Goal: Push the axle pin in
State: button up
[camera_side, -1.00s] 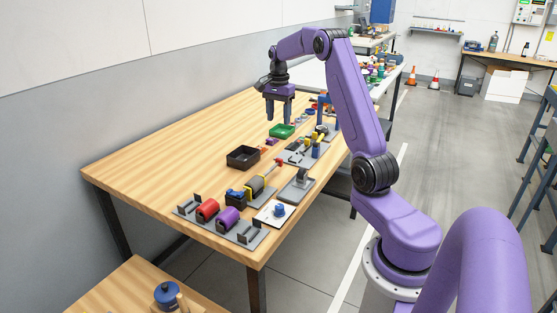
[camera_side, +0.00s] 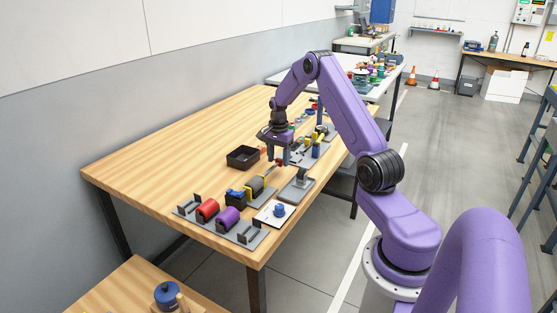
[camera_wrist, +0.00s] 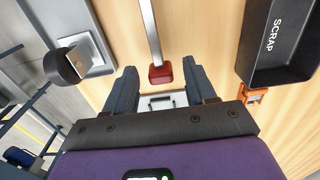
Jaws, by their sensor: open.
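The axle pin appears as a grey rod with a red end block (camera_wrist: 160,73) in the wrist view; its rod runs out of the top of that picture. My gripper (camera_side: 278,156) is open and points down at the red end. In the wrist view the two fingertips (camera_wrist: 160,74) lie on either side of the red end, with a gap on each side. How deep the pin sits in the drum is hidden.
A black bin marked SCRAP (camera_wrist: 278,35) stands close to the right finger; it also shows in the side view (camera_side: 235,164). A grey plate with an upright dark round part (camera_wrist: 62,68) lies to the left. Red (camera_side: 207,208) and purple (camera_side: 228,217) rollers sit farther along the bench.

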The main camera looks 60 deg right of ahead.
aim_at(272, 168)
jog(key=shift+f, duration=0.5)
grip_shut()
jog(key=shift+a, duration=2.3)
grip_release()
jog(key=shift+r, duration=0.15)
notch_tip(272, 168, up, 17)
jog(key=shift+r, duration=0.15)
